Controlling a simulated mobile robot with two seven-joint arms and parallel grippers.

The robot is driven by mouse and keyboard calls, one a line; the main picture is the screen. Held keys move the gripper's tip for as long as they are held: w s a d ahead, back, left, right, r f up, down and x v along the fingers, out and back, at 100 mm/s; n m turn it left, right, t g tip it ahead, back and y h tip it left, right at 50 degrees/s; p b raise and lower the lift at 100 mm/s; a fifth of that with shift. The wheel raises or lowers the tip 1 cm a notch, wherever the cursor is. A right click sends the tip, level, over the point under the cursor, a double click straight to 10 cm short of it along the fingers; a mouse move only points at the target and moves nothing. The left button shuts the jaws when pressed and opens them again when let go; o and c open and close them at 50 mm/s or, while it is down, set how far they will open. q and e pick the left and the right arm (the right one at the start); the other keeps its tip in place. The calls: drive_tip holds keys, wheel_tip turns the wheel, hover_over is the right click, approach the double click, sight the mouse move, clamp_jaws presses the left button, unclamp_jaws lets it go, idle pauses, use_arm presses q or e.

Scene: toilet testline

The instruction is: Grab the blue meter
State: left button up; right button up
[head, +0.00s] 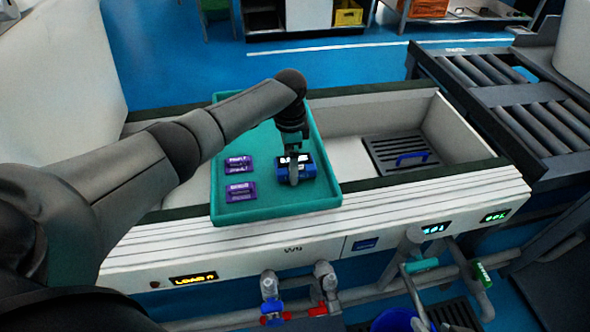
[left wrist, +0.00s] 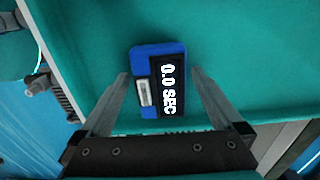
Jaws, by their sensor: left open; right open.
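The blue meter (head: 309,166) lies in the right part of a teal tray (head: 285,205). In the left wrist view the meter (left wrist: 142,58) has a blue case, a black panel reading "0.0 SEC" and a small light label. My left gripper (head: 293,178) reaches down over the meter in the head view and hides part of it. In the left wrist view the gripper (left wrist: 158,76) is open, with one finger on each side of the meter. A gap shows beside each finger, so the meter is not gripped. My right gripper is not in view.
Purple packs (head: 240,191) lie in the left part of the tray. The tray sits across a white trough (head: 350,125). A dark grate with a blue handle (head: 405,158) lies in the trough on the right. Pipes and valves (head: 325,285) stand along the front.

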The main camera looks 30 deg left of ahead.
use_arm(q)
drive_tip(key=shift+f, duration=0.25)
drive_tip(key=c, duration=1.5)
